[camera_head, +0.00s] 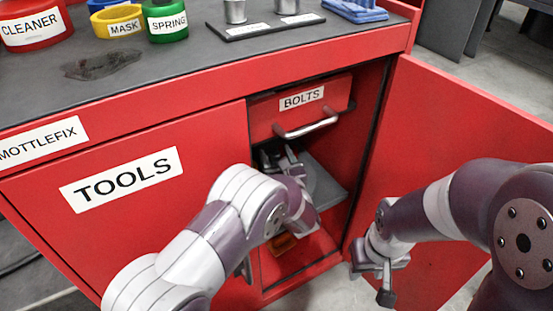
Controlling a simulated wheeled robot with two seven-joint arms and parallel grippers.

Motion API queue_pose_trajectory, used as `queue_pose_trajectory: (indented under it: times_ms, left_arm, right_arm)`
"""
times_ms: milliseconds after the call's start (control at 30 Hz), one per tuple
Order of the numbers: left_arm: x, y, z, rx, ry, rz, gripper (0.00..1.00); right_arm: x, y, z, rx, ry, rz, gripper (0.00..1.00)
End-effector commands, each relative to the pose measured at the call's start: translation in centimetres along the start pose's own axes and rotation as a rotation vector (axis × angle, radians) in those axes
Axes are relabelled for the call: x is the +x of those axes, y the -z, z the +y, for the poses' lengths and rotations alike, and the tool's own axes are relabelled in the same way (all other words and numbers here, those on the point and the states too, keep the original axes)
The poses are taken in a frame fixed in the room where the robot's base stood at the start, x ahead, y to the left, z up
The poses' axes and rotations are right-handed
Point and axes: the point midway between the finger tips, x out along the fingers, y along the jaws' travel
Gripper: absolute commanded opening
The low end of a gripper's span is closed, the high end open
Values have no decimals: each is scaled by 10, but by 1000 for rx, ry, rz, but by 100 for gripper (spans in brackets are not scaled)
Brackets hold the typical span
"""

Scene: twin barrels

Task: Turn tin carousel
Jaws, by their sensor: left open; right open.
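My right gripper (376,281) is open and empty, low in front of the open red door (460,140).
The BOLTS drawer (290,103) with its bar handle (306,126) is just above my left gripper. The TOOLS door (130,190) is shut on the left. An orange thing (284,242) lies low in the cabinet. Labelled containers stand on the grey top.

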Motion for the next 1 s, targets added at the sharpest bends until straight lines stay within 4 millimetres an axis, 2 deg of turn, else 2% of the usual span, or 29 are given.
queue_pose_trajectory:
  times_ms: [67,100,267,300,600,867,900,967,1000]
  left_arm:
    - [0,0,0,0,0,0,59]
    - [0,0,0,0,0,0,52]
    - [0,0,0,0,0,0,0]
    - [-1,0,0,0,0,1,0]
    - [0,1,1,1,129,-1,0]
    - [-1,1,0,1,142,2,0]
    - [-1,1,0,1,141,2,40]
    - [-1,1,0,1,141,2,59]
    - [-1,1,0,1,141,2,59]
  right_arm:
    - [0,0,0,0,0,0,43]
    - [0,0,0,0,0,0,43]
    - [0,0,0,0,0,0,43]
    - [0,0,0,0,0,0,43]
    - [6,-1,0,0,0,0,43]
    - [5,-1,0,0,0,0,43]
    - [5,-1,0,0,0,0,43]
    - [5,-1,0,0,0,0,43]
    - [5,-1,0,0,0,0,43]
